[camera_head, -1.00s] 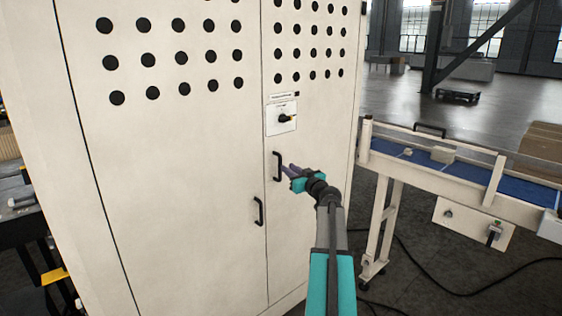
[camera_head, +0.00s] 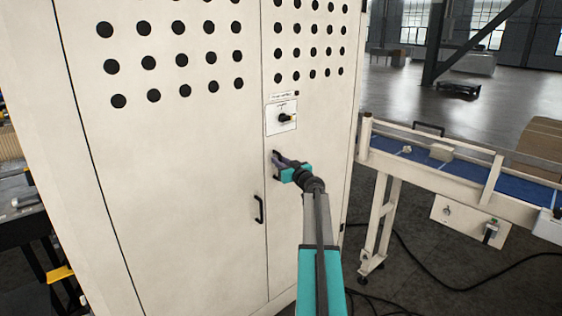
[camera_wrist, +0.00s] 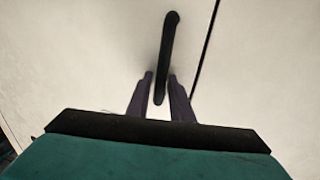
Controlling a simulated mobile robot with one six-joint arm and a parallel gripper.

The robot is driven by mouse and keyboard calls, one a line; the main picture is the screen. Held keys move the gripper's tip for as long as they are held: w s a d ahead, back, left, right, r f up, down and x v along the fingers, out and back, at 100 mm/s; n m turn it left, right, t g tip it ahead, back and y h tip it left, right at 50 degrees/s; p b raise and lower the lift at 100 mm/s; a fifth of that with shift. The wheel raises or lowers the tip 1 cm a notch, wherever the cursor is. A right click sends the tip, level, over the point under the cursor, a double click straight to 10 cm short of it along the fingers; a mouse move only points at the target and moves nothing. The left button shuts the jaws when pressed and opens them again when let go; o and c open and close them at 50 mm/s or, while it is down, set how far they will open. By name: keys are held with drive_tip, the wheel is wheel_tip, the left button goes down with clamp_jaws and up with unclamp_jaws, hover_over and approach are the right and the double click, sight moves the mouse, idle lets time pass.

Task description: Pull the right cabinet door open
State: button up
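The right cabinet door (camera_head: 315,215) is beige and looks closed, flush with the left door (camera_head: 190,200). Its black vertical handle (camera_head: 276,176) is near the seam, below a switch panel. My gripper (camera_head: 278,161) is at this handle. In the wrist view, the handle (camera_wrist: 168,45) runs down between the two purple fingers of my gripper (camera_wrist: 162,85). The fingers stand apart on either side of it, with a small gap showing at each. The left door's handle (camera_head: 259,209) is lower, across the seam.
A switch panel (camera_head: 281,117) with a dark knob sits just above the handle. A conveyor with a blue belt (camera_head: 470,173) stands to the right of the cabinet. Cables (camera_head: 440,275) lie on the dark floor, which is otherwise open at front right.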

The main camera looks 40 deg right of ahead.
drive_tip(key=shift+c, duration=0.4)
clamp_jaws()
drive_tip(key=shift+d, duration=0.2)
drive_tip(key=shift+s+a, duration=0.15)
